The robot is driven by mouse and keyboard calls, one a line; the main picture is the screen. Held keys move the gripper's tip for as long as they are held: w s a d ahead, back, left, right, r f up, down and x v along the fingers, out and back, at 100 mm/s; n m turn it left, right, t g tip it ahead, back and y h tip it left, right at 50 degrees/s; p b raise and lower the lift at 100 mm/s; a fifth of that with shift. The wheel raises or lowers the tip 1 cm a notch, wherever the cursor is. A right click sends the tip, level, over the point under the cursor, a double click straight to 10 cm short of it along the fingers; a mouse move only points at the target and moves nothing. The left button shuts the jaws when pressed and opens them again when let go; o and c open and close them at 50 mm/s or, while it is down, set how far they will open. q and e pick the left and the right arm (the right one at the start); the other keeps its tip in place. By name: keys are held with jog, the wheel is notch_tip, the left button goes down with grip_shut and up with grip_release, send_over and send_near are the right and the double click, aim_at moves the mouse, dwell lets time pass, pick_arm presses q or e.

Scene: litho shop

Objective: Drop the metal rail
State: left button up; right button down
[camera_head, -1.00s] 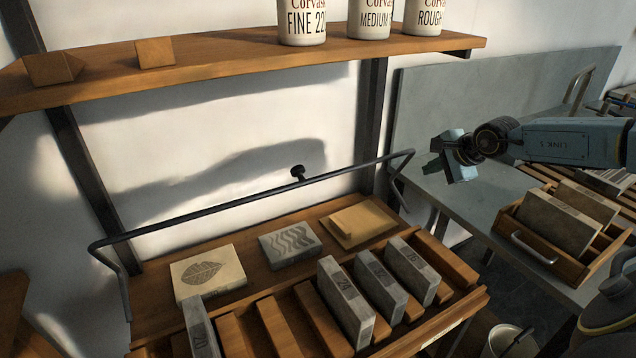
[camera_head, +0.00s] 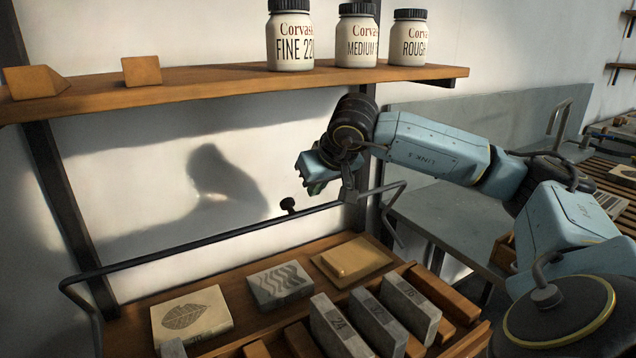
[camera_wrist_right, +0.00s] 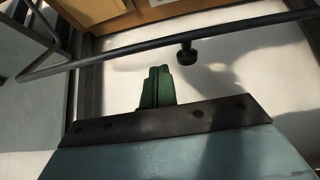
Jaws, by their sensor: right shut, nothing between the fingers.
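The metal rail (camera_head: 215,235) is a thin dark bar with bent ends, running above the back of the wooden rack in the head view. A round black knob (camera_head: 288,205) stands up from its middle. My right gripper (camera_head: 316,187) is shut and empty, just right of the knob and close to the rail. In the right wrist view its green fingers (camera_wrist_right: 157,88) are together, and the rail (camera_wrist_right: 120,57) with the knob (camera_wrist_right: 187,53) crosses beyond them. I see no clear contact with the rail. My left gripper is not in view.
The wooden rack (camera_head: 240,335) holds several upright stone blocks and flat stones below the rail. A shelf (camera_head: 215,85) with jars and wooden wedges hangs above. A dark post (camera_head: 372,200) stands behind my right wrist. A grey table is at right.

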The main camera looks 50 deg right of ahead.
jog(key=x, duration=0.5)
jog(key=shift+f, duration=0.1)
pick_arm(q)
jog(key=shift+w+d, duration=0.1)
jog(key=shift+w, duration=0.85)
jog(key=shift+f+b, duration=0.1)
jog(key=shift+b, duration=0.2)
